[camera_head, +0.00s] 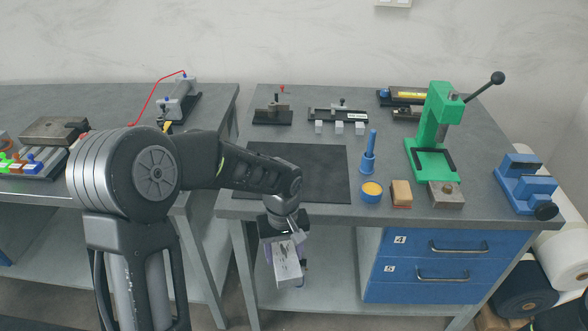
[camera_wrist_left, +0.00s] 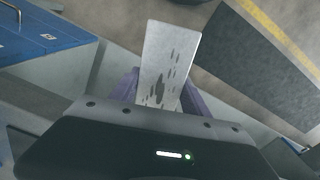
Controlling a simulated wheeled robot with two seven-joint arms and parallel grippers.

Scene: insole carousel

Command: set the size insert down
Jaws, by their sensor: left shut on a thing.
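My left gripper (camera_head: 284,246) hangs in front of the table's near edge, pointing down. It is shut on a light grey plate with dark marks, which I take to be the size insert (camera_head: 287,266). In the left wrist view the insert (camera_wrist_left: 169,58) stands out between the purple fingers, with its far end free over the floor. The fingers partly hide its near end. The insert touches nothing else that I can see. My right gripper is not in view.
A dark mat (camera_head: 325,176) lies bare on the table behind the gripper. To its right stand a blue tool (camera_head: 368,158), a blue-yellow pot (camera_head: 371,191), a brush-like block (camera_head: 401,194) and a green press (camera_head: 437,130). Blue drawers (camera_head: 448,258) sit below the tabletop.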

